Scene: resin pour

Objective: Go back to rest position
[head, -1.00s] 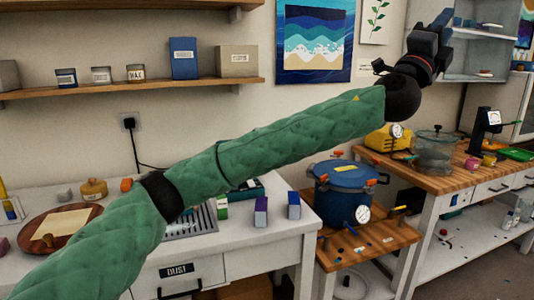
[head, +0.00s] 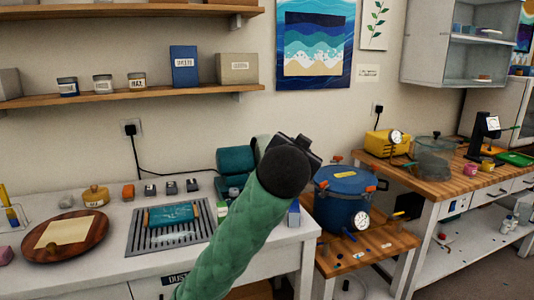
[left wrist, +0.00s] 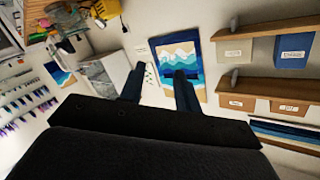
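My left arm, in a green quilted sleeve, rises from the bottom middle of the head view. Its black left gripper (head: 302,148) is up in the air in front of the wall and bench end, with the fingers mostly hidden behind the black wrist. In the left wrist view the two fingers of the left gripper (left wrist: 160,72) stand apart with nothing between them. Beyond them are a wall and a wave picture (left wrist: 180,58). My right gripper is in neither view.
A white bench holds a round wooden board (head: 92,243) and a grey slatted rack (head: 140,243) with a teal block (head: 172,216). A blue pot (head: 340,212) stands on a low wooden table to the right. Shelves (head: 180,92) are above. A yellow device (head: 380,143) is farther right.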

